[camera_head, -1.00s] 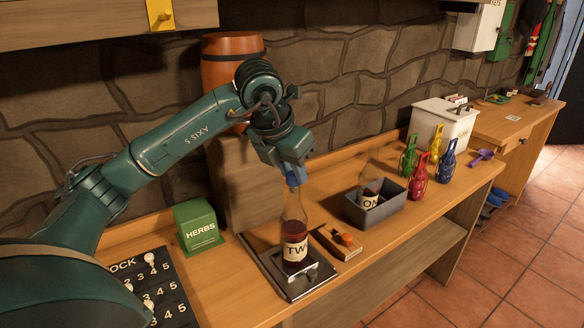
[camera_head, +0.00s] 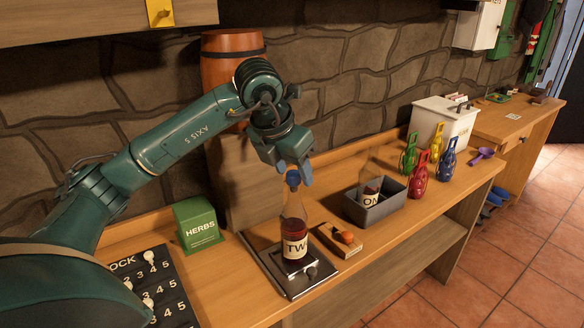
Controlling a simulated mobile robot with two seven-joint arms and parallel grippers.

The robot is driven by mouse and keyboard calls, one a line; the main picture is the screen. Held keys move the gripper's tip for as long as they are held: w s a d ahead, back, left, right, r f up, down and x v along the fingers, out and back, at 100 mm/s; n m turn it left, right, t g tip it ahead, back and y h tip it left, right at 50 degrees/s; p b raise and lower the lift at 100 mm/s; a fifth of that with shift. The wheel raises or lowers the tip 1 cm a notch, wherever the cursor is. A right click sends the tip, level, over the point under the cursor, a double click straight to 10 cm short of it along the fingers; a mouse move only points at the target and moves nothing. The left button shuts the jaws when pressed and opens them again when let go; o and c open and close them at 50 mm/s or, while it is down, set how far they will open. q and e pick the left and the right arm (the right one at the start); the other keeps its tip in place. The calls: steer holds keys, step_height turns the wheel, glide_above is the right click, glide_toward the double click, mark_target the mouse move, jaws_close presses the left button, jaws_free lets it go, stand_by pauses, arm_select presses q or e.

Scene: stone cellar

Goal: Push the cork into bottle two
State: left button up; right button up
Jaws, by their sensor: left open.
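The bottle labelled "TW" (camera_head: 295,238), with the rest of its label out of sight, stands upright on a dark tray (camera_head: 312,272) and holds dark red liquid. My left gripper (camera_head: 300,178), with blue fingers, is open right at the top of its neck. A blue shape covers the bottle mouth; I cannot tell whether it is a finger or a stopper. No cork can be made out in the mouth. An orange-brown piece (camera_head: 345,237), perhaps a cork, lies on a small wooden block (camera_head: 340,246) right of the bottle. My right gripper is not in view.
A grey bin (camera_head: 377,210) holding a bottle labelled "ON" stands to the right. A green HERBS box (camera_head: 198,226) and a numbered board (camera_head: 158,285) are left. Several coloured bottle-shaped holders (camera_head: 419,175) stand farther right. The stone wall is close behind.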

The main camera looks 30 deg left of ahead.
arm_select(q)
steer(key=v, duration=1.3)
steer(key=shift+p, duration=0.3)
steer(key=shift+a, duration=0.1)
